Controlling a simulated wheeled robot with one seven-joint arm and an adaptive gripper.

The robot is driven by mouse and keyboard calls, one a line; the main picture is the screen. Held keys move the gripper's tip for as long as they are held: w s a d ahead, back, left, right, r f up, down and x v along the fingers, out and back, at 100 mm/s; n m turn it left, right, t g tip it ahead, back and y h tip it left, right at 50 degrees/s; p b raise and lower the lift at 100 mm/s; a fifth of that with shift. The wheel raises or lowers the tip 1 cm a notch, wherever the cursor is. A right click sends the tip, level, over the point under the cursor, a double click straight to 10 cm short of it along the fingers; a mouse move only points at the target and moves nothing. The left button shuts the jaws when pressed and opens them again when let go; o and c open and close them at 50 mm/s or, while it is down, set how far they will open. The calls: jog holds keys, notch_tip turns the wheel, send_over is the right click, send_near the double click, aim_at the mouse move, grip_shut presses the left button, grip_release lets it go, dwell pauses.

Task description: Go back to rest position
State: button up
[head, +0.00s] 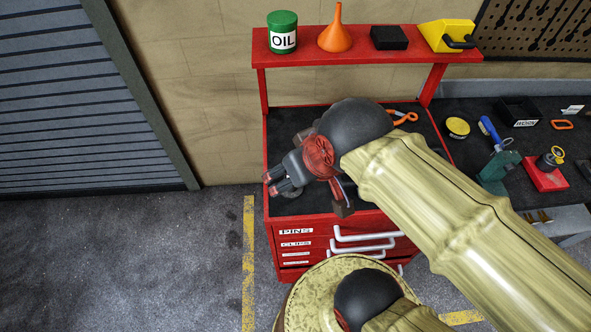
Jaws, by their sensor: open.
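My arm reaches in from the lower right over a red tool cabinet (330,224). My gripper (275,182) is at the end of it, above the left part of the cabinet's dark top. Its grey fingers point left and towards the front, and it is open, with nothing seen between them. My arm hides much of the cabinet top and the right part of its drawers.
The cabinet's upper shelf (360,58) bears an oil can (283,32), an orange funnel (336,32), a black box (389,38) and a yellow container (445,35). A workbench (465,105) with tools stands at right. Floor (120,260) at left is clear, before a shutter (75,100).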

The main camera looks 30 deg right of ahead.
notch_tip(320, 180, down, 7)
jog(key=b, duration=0.6)
jog(key=shift+b, duration=0.4)
dwell(0.4)
